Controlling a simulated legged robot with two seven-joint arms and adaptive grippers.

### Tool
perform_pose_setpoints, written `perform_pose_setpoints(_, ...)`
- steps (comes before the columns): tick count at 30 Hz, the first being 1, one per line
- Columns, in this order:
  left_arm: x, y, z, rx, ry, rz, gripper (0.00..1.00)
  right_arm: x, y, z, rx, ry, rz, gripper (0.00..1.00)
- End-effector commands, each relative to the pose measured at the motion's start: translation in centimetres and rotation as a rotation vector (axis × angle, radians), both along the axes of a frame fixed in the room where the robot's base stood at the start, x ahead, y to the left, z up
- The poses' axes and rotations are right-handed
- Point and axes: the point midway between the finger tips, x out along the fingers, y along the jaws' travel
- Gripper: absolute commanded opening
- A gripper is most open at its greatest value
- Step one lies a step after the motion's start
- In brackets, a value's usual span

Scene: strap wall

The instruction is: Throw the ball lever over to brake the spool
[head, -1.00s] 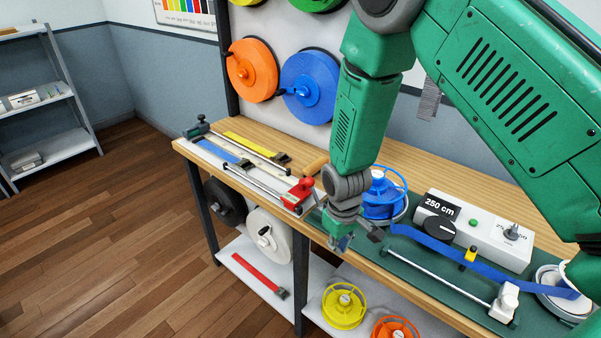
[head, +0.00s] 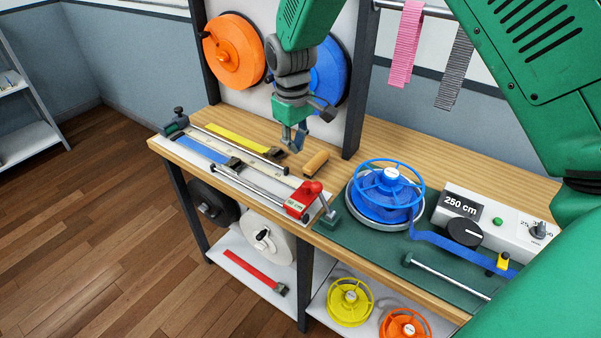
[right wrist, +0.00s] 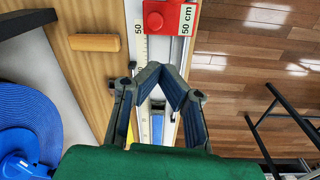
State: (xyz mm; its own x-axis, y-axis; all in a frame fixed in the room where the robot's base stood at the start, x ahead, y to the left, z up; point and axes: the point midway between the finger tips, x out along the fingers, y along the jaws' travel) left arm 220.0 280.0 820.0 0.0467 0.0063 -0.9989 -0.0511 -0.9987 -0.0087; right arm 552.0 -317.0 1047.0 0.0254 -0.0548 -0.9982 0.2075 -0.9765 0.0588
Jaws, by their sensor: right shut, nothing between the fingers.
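The blue spool (head: 325,80) hangs on the wall panel, partly hidden behind my right arm. Its ball lever cannot be made out clearly. The spool also shows at the left of the right wrist view (right wrist: 35,125), with a blue hub part at the lower left. The orange spool (head: 233,50) hangs to its left. My right gripper (head: 294,146) is shut and empty, pointing down above the bench, in front of and below the blue spool. In the right wrist view its fingertips (right wrist: 160,72) meet over the measuring rail. My left gripper is not in view.
A red stop block (head: 303,200) sits on the rail near a wooden handle (head: 316,162). A blue reel (head: 388,195) and a 250 cm box (head: 490,220) stand at right. Pink (head: 405,45) and grey straps hang at the back. Bare wood (head: 440,155) lies behind the reel.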

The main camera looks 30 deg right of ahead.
Motion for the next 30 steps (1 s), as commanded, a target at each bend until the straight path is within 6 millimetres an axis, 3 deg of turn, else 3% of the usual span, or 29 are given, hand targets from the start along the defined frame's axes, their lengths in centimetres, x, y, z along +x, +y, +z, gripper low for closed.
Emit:
perform_pose_setpoints(7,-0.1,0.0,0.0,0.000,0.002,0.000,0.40,0.2,0.2,-0.2,-0.002,0.003,0.001,0.00)
perform_pose_setpoints(11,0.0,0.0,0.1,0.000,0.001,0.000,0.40,0.3,0.2,-1.4,-0.002,0.006,0.001,0.00)
perform_pose_setpoints(24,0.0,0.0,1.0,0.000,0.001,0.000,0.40,0.4,-0.5,-10.2,-0.001,0.006,0.000,0.00)
perform_pose_setpoints(30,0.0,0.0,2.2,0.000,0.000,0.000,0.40,-2.3,-1.0,-9.0,0.000,0.002,-0.001,0.00)
